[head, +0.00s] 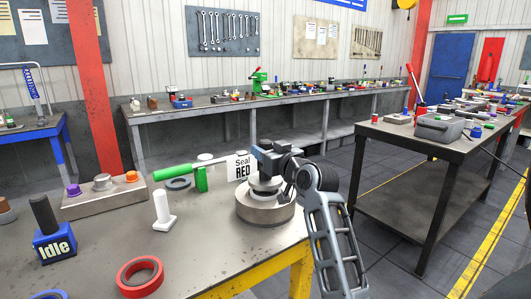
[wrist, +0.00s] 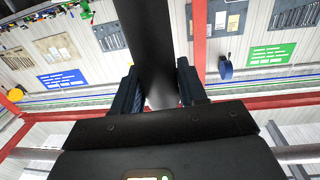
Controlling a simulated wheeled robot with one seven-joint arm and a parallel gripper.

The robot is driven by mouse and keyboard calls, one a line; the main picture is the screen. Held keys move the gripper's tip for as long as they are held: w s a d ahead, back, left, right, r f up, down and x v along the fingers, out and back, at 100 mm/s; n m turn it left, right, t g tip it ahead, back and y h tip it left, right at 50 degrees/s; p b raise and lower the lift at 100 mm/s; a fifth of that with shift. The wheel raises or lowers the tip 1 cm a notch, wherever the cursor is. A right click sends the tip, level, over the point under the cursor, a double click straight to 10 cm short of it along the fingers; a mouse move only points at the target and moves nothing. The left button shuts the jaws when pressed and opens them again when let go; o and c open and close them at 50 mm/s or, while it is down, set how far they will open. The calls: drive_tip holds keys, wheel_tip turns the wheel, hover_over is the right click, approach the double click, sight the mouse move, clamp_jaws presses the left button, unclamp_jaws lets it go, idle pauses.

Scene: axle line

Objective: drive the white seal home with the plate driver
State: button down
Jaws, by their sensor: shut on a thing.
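My gripper (head: 264,152) is over the round metal housing (head: 265,212) at the right of the near bench. In the wrist view the blue fingers (wrist: 158,88) are shut on a dark tapered handle (wrist: 148,35), which I take to be the plate driver's. In the head view a pale round disc (head: 265,184) shows below the gripper, on top of the housing. I cannot tell whether it is the driver's plate or the white seal, nor whether the two touch. A card reading "Seal RED" (head: 239,167) stands just left of the gripper.
Bare bench lies front centre.

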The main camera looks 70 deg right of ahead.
drive_tip(key=shift+r+p, duration=0.95)
drive_tip(key=shift+r, duration=0.5)
